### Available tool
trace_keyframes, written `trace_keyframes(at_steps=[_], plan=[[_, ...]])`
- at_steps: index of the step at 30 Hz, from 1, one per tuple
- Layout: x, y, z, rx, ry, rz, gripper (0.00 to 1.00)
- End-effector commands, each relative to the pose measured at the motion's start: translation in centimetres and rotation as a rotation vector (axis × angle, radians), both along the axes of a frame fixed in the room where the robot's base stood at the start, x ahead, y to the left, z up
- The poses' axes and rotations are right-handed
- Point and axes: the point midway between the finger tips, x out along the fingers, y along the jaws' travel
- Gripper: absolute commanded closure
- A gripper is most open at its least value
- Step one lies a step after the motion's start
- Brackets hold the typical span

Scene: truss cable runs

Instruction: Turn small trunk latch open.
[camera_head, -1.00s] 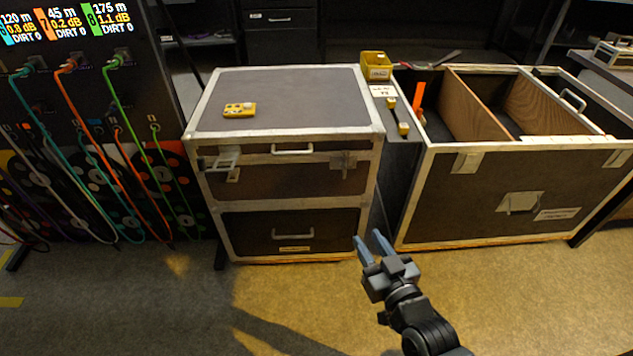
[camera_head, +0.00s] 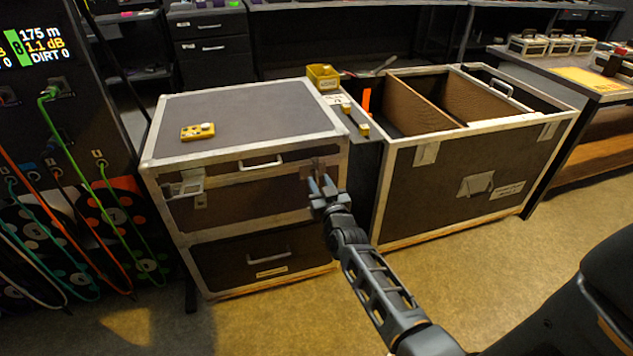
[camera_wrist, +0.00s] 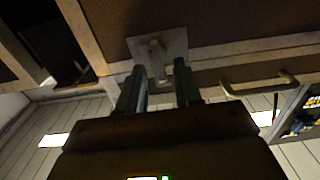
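The small trunk (camera_head: 235,145) is dark grey with pale metal edging and stands at centre left. Its right front latch (camera_head: 312,165) is a metal plate, partly covered by my gripper (camera_head: 322,186). In the wrist view, the latch plate (camera_wrist: 175,42) carries a small upright handle (camera_wrist: 157,60). My gripper (camera_wrist: 159,87) is open, with its two fingers apart. The handle lies ahead of the gap between them, and I cannot tell whether they touch it. A left front latch (camera_head: 190,185) sticks out from the trunk's face.
A yellow device (camera_head: 198,131) lies on the trunk's lid. A larger open trunk (camera_head: 450,190) with wooden dividers stands close on the right. A yellow bin (camera_head: 323,77) sits behind, between them. Cables (camera_head: 110,210) hang at the left. The floor in front is clear.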

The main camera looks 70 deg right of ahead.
Motion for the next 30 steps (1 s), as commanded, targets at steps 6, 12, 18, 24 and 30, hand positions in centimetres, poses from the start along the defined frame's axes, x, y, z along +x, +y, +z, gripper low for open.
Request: trace_keyframes(at_steps=[6, 12, 18, 24, 30], plan=[[1.3, -1.5, -0.1, 0.000, 0.000, 0.000, 0.66], [1.5, -1.7, 0.0, 0.001, 0.001, 0.001, 0.66], [1.5, -1.6, 0.0, 0.000, 0.000, 0.001, 0.75], [1.4, -1.6, 0.0, 0.000, 0.000, 0.001, 0.94], [1.5, -1.6, 0.0, 0.000, 0.000, 0.001, 1.00]])
